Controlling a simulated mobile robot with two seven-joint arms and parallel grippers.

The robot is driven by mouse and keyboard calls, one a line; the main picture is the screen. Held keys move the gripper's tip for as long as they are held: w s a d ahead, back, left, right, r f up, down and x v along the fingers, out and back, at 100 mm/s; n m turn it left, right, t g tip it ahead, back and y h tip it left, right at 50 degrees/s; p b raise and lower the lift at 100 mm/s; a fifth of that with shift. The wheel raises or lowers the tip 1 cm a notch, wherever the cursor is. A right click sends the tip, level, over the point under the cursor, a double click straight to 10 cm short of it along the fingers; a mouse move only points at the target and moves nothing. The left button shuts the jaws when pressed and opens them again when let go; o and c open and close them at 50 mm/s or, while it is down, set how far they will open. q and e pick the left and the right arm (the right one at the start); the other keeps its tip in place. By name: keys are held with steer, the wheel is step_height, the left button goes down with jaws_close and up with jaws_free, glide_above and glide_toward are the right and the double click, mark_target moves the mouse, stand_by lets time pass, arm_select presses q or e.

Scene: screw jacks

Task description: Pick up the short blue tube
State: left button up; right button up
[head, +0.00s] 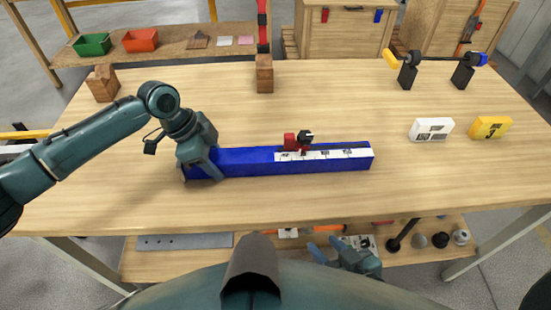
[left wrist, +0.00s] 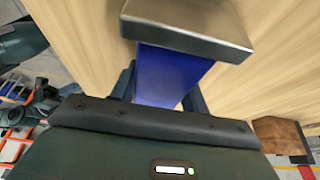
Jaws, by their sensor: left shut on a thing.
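A long blue square-section body (head: 240,158) lies across the middle of the table. Its left part is plain blue; its right part carries a white marked strip (head: 340,154). I cannot make out whether a separate short tube forms the left part. My left gripper (head: 193,172) is at the left end, shut on the blue tube. In the left wrist view the blue tube (left wrist: 165,75) shows between the fingers, with a grey metal end piece (left wrist: 190,30) beyond it. My right gripper (head: 323,247) is low, in front of the table edge, with its fingers apart and empty.
White (head: 431,129) and yellow (head: 490,127) boxes lie at right. A shaft on two black stands (head: 408,75) is at back right. Wooden blocks (head: 264,75) stand along the back. The table's front left is clear.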

arm_select(q)
jaws_close()
steer(key=shift+w+d+r, duration=0.1)
steer(key=shift+r, duration=0.15)
steer(key=shift+r, duration=0.1)
step_height(320, 180, up, 10)
steer(key=shift+f, duration=0.2)
stand_by(0.4)
steer(key=shift+f+b, duration=0.95)
steer(key=shift+f, duration=3.95)
